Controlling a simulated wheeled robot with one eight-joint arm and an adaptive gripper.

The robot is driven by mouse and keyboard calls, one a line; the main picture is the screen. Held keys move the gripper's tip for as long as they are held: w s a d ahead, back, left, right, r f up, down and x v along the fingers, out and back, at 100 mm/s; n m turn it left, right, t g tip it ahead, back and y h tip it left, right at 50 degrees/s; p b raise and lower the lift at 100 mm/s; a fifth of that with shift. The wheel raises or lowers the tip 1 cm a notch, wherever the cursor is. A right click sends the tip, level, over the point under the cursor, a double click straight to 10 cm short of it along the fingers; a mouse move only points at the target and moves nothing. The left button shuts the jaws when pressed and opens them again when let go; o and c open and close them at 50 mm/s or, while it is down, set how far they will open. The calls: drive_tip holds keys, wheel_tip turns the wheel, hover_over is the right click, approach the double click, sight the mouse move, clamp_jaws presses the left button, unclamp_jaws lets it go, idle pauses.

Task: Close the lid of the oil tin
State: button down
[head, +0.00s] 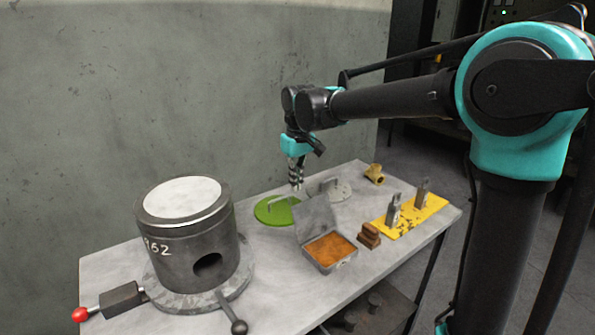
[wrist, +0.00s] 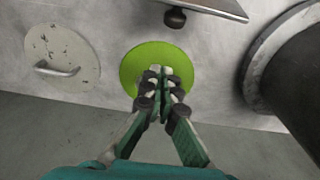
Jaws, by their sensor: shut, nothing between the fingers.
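The oil tin (head: 330,265) is a small grey box on the table, with orange-brown contents showing. Its grey lid (head: 316,217) stands open, tilted up at the tin's back left side. In the wrist view a grey plate edge (wrist: 222,8) at the top looks like part of this lid; the tin's inside is hidden there. My gripper (head: 296,186) is shut and empty, pointing down behind the open lid and apart from it. In the wrist view its fingertips (wrist: 163,72) are together over the green disc.
The green disc (head: 266,213) and a grey disc with a handle (head: 343,192) lie behind the tin. A large dark cylinder (head: 190,250) stands left. Brown blocks (head: 369,236), a yellow plate with metal pieces (head: 425,212) and a brass fitting (head: 374,174) are right.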

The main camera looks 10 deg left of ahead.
sight(310, 216)
drive_tip(key=shift+s+d+f, duration=1.25)
drive_tip(key=shift+d, duration=0.1)
